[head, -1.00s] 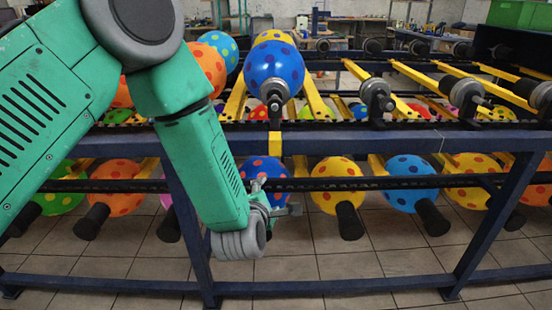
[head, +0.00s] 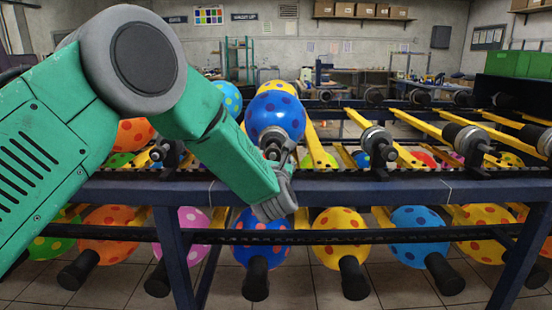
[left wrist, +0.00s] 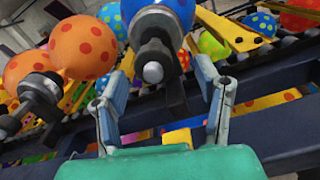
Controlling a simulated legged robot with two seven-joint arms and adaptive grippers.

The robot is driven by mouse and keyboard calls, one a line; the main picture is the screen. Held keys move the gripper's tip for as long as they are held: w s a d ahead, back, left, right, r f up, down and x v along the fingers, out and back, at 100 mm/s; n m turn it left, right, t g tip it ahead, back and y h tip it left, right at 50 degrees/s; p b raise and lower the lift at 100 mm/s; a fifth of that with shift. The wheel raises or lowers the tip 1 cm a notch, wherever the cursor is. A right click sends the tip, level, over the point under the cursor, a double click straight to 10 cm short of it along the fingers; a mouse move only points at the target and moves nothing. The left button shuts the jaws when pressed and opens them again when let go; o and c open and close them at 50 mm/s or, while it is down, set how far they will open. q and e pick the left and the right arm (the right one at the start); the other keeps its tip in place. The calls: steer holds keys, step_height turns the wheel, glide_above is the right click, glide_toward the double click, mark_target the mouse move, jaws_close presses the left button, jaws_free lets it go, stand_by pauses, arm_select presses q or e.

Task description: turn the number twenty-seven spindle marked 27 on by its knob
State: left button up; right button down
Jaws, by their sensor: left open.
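A spindle with a dark hub and a silver rounded knob (left wrist: 153,72) lies between the two open fingers of my left gripper (left wrist: 160,85) in the left wrist view, beyond their tips. A blue balloon with dark dots (head: 274,116) sits on this spindle; it also shows in the left wrist view (left wrist: 181,12). In the head view my left gripper (head: 283,153) is in front of the spindle's end and partly hides it. The fingers look apart from the knob. No number 27 can be read. My right gripper is out of view.
A lower row holds several balloons, including a yellow one (head: 340,226).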

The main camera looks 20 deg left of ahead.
mark_target(274, 144)
arm_select(q)
steer(key=w+a, duration=0.2)
steer(key=w, duration=0.1)
steer(key=shift+w+a+f, duration=0.1)
steer(key=shift+w+a, duration=0.05)
steer(key=shift+w, duration=0.1)
steer(key=shift+d, duration=0.4)
steer(key=c, duration=1.1)
steer(key=shift+c, duration=0.2)
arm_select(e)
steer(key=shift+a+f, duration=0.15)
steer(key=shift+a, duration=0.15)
arm_select(q)
steer(key=shift+a, duration=0.2)
